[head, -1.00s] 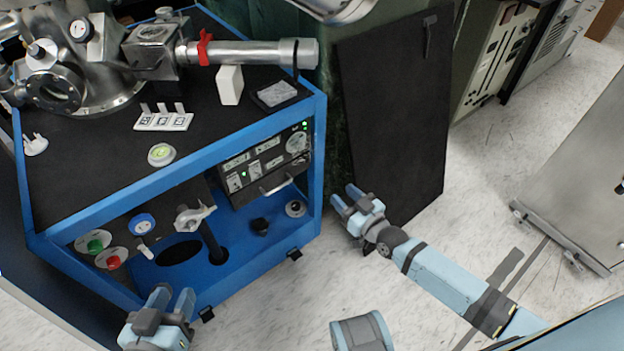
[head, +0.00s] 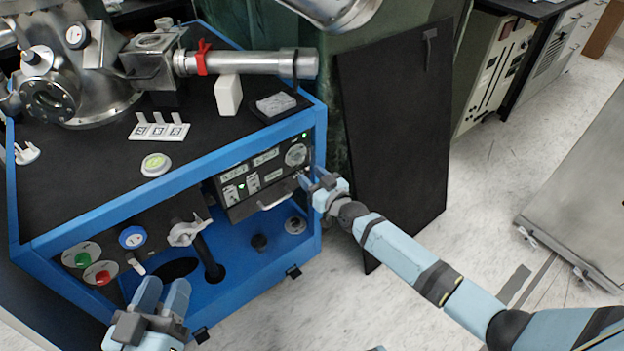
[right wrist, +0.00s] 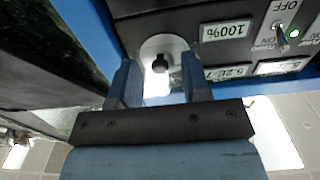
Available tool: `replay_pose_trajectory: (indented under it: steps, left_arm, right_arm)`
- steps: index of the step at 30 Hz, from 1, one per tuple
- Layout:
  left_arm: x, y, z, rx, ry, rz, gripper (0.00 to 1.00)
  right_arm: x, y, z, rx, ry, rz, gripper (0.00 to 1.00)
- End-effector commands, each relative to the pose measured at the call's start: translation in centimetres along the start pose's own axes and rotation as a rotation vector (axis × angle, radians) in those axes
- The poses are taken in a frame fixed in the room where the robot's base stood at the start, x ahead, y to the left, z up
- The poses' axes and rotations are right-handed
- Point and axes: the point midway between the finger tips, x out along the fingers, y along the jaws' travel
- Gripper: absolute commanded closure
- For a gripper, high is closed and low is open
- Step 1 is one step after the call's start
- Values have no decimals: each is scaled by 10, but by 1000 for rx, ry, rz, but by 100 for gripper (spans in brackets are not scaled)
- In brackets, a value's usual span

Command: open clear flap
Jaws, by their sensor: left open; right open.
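The black control panel (head: 262,180) is set in the front of the blue cart, with labels, small switches, green lights and a silver handle. At its right end is a pale round dial (head: 296,155). I cannot make out for certain which part is the clear flap. My right gripper (head: 313,178) is open, just right of and below that dial. In the right wrist view, a pale disc with a dark knob (right wrist: 160,62) shows between and beyond the open fingers (right wrist: 158,80); contact cannot be told. My left gripper (head: 163,292) is open and empty, low before the cart.
The blue cart (head: 105,217) carries a steel chamber (head: 95,75) and a horizontal steel tube (head: 240,63). A white piece with upright tabs (head: 158,131) lies on top. A dark board (head: 395,140) leans right of the cart. Pale floor (head: 420,240) is open at right.

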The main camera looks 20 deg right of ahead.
Motion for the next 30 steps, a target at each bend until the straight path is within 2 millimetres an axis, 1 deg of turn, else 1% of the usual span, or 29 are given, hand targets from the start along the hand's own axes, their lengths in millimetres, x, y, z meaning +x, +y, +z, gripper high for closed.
replay_pose_trajectory:
  steps: [3,8,11,12,14,25,26,27,30]
  left_arm:
    - [0,1,-4,0,10,4,57]
    - [0,1,-4,3,11,7,57]
    - [0,1,-3,6,9,8,57]
    - [0,0,-3,7,9,8,57]
    - [1,0,-3,8,8,9,57]
    - [2,-1,-5,17,-19,-1,57]
    - [0,-4,2,15,-48,-14,57]
    - [-3,-8,15,11,-102,-36,57]
    - [-13,-18,34,24,-214,-74,57]
  right_arm:
    - [2,0,0,0,-1,0,56]
    - [2,0,0,0,-1,0,56]
    - [1,0,0,0,-1,0,77]
    - [1,0,0,0,-1,0,86]
    - [1,0,0,0,-1,0,100]
    - [0,0,-4,0,-16,0,100]
    - [0,0,-5,0,-21,0,100]
    - [-1,0,-6,0,-29,0,100]
    - [-3,0,-10,1,-56,0,100]
